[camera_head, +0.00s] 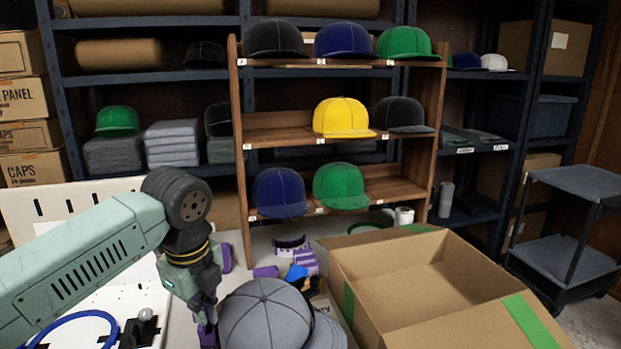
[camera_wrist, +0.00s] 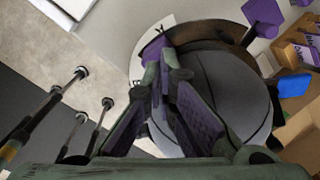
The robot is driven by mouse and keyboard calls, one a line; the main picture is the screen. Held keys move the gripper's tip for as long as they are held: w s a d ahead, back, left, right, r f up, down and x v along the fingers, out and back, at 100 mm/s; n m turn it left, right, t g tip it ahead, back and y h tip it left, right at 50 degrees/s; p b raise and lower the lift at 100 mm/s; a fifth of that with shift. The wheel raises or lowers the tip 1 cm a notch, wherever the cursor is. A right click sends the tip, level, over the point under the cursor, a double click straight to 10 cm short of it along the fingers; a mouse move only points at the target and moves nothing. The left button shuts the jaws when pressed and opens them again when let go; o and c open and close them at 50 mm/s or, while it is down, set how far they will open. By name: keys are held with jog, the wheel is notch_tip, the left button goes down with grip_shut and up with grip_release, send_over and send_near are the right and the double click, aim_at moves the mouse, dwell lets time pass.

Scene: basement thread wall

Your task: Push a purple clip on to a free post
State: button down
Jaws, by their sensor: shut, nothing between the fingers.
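My gripper (camera_head: 206,328) points down beside a grey cap (camera_head: 264,315) in the head view. In the wrist view its purple-padded fingers (camera_wrist: 158,75) are closed together in front of the cap (camera_wrist: 225,85), with nothing visible held. Purple clips or blocks (camera_head: 303,258) lie on the table behind the cap. Purple pieces also show at the upper right of the wrist view (camera_wrist: 262,14). Several slim posts with light collars (camera_wrist: 107,103) stand at the left of the wrist view, apart from the fingers. A purple patch near the fingertips is partly hidden, so I cannot tell what it is.
A large open cardboard box (camera_head: 435,290) stands right of the cap. A blue piece (camera_head: 296,273) lies among the purple ones. A white board with a blue cable (camera_head: 75,318) is at lower left. A wooden rack of caps (camera_head: 240,150) stands behind the table.

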jog(key=shift+w+f+b, duration=0.1)
jog(key=shift+f+b, duration=0.5)
jog(key=shift+b, duration=0.05)
jog(key=shift+r, duration=0.15)
notch_tip(320, 180, up, 7)
jog(key=s+p, duration=0.1)
jog(key=p, duration=0.2)
jog(key=shift+d, duration=0.15)
jog(key=shift+d, duration=0.1)
